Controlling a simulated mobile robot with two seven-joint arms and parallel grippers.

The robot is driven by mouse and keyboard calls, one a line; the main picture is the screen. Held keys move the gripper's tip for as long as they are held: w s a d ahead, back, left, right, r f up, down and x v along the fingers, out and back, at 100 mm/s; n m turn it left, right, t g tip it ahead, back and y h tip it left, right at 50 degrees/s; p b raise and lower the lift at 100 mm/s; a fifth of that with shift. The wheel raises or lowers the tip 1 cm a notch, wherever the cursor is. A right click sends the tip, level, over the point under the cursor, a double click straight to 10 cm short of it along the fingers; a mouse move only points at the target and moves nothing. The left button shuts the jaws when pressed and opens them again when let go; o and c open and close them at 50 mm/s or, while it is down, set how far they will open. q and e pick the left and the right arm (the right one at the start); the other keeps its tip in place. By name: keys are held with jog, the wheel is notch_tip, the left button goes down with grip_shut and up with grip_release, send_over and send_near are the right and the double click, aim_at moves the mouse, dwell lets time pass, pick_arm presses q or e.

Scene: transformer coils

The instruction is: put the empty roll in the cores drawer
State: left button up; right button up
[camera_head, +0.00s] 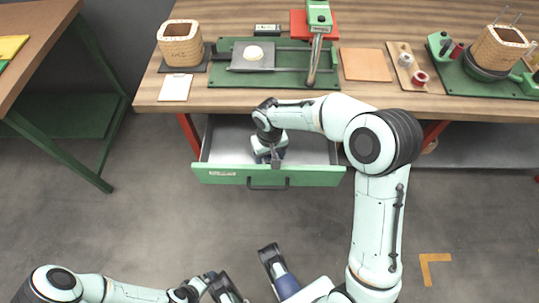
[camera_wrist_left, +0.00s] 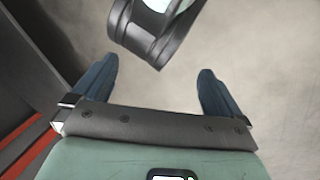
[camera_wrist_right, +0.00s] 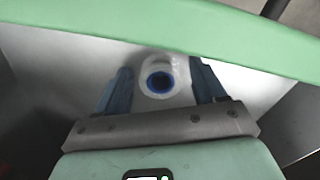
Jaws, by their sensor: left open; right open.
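The green-fronted drawer (camera_head: 215,176) under the workbench is pulled open. Its label is too small to read. My right gripper (camera_head: 271,157) reaches down into it. In the right wrist view a white roll with a blue-rimmed hole (camera_wrist_right: 159,82) sits between the open fingers, its end facing the camera, over the pale drawer floor. I cannot tell whether the fingers touch it. In the head view the gripper hides the roll. My left gripper (camera_wrist_left: 157,72) is open and empty, low over the grey floor, away from the drawer.
The wooden bench (camera_head: 350,25) carries a square coil (camera_head: 180,50) at left, a green base plate (camera_head: 220,75), a tan square sheet (camera_head: 365,65), a board with small spools (camera_head: 406,70) and another coil (camera_head: 500,47) at right. A second table (camera_head: 40,25) stands left. Floor before the drawer is clear.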

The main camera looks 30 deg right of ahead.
pick_arm(q)
jog(key=s+d+r+g+p, duration=0.1)
jog(key=s+d+r+p, duration=0.1)
jog(key=s+r+p, duration=0.1)
jog(key=shift+s+r+g+h, duration=0.3)
jog(key=shift+s+r+h, duration=0.1)
jog(key=shift+s, duration=0.5)
pick_arm(e)
notch_tip(320, 180, up, 12)
jog(key=shift+r, duration=0.2)
jog(key=shift+f, duration=0.1)
